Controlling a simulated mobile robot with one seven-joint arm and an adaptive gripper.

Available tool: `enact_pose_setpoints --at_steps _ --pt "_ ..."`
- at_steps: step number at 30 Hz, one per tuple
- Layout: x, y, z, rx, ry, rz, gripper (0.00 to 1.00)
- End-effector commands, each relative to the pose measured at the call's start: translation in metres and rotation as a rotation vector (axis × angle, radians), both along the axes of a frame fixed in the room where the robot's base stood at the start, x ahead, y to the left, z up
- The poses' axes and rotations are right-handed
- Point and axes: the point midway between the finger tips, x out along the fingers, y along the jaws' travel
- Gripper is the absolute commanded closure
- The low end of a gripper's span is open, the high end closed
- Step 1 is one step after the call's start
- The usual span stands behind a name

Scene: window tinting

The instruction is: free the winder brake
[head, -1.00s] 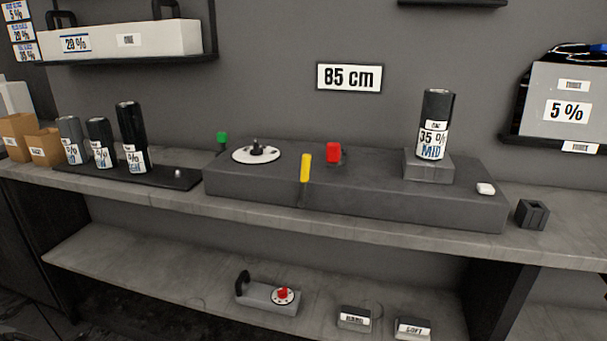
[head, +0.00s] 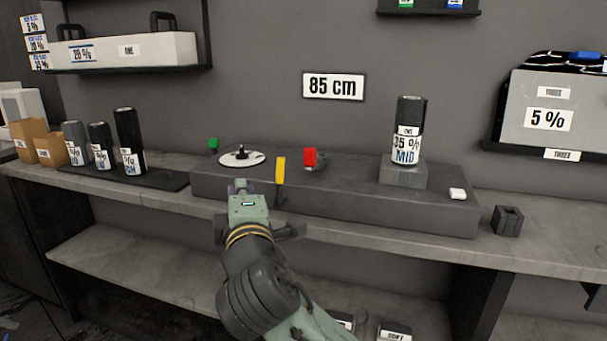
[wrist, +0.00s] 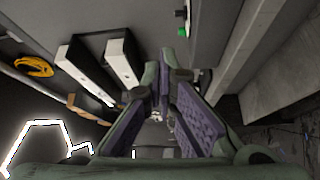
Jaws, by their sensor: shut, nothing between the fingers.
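The dark grey winder box (head: 430,212) sits on the bench. It carries a green knob (head: 213,144) at its back left, a round white disc with a black hub (head: 241,158), an upright yellow lever (head: 280,170) at the front and a red knob (head: 310,157) behind. I cannot tell from any marking which of these is the brake. My gripper (head: 238,187) is in front of the box's left part, left of the yellow lever and apart from it, shut and empty. In the wrist view its purple-padded fingers (wrist: 160,80) come together at the tips.
A film roll labelled 35 % MID (head: 408,130) stands on a block at the box's right. Several dark rolls (head: 127,140) stand on a black tray at left. A small white block (head: 457,194) and a dark holder (head: 507,220) are at right. A lower shelf (head: 130,258) runs beneath.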

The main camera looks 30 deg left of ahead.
Motion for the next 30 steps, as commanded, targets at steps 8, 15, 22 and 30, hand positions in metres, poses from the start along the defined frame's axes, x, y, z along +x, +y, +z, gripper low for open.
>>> enact_pose_setpoints --at_steps 8,15,22,30 --pt "0.006 -0.004 -0.005 -0.033 -0.002 -0.026 1.00" --pt "0.008 -0.001 -0.004 -0.031 -0.001 -0.025 1.00" --pt "0.033 0.022 -0.002 -0.032 0.001 -0.025 1.00" --pt "0.075 0.063 0.001 -0.031 0.000 -0.024 1.00"
